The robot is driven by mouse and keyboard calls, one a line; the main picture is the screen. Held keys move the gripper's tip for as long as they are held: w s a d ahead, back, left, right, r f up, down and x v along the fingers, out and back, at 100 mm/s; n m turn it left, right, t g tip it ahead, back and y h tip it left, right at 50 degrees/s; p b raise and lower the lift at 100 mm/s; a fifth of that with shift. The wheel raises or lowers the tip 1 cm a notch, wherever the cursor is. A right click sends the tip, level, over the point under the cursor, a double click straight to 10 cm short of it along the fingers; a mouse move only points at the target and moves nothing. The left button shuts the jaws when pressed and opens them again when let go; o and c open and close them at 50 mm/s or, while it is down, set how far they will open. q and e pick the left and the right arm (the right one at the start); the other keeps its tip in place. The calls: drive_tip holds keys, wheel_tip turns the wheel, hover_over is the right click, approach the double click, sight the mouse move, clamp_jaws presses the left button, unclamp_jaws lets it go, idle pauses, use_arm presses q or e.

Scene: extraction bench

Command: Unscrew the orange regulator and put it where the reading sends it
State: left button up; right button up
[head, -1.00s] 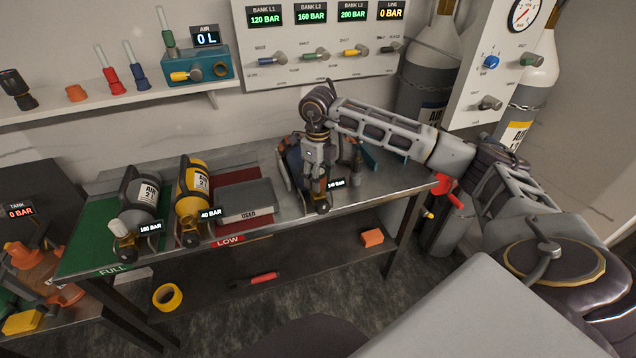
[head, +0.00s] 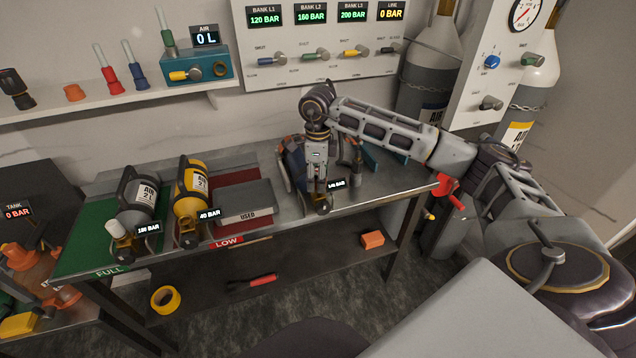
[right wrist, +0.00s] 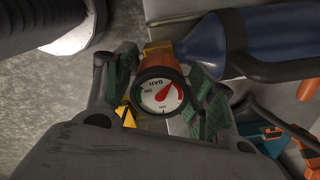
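The orange regulator (right wrist: 160,68) has a round gauge face, its needle by a red arc, and sits at the neck of a blue cylinder (right wrist: 255,40). In the head view the cylinder lies on the bench, largely hidden by my arm, beside a tag (head: 337,184) that seems to read about 140 BAR. My right gripper (right wrist: 162,85) has a green-padded finger on each side of the regulator and appears closed on it. In the head view the right gripper (head: 319,200) points down at the cylinder's near end. My left gripper is out of view.
A grey cylinder (head: 143,193) tagged 180 BAR lies on the green FULL mat (head: 85,245).

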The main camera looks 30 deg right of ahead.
drive_tip(key=shift+o, duration=0.3)
drive_tip(key=shift+m+p, duration=0.45)
drive_tip(key=shift+m, duration=2.15)
drive_tip(key=shift+m+p, duration=0.55)
drive_tip(key=shift+m, duration=2.15)
drive_tip(key=shift+m+p, duration=0.6)
drive_tip(key=shift+m, duration=2.1)
drive_tip(key=shift+m+p, duration=0.7)
drive_tip(key=shift+m, duration=2.2)
drive_tip(key=c, duration=1.2)
drive_tip(key=shift+o, duration=0.2)
drive_tip(key=shift+n, duration=0.3)
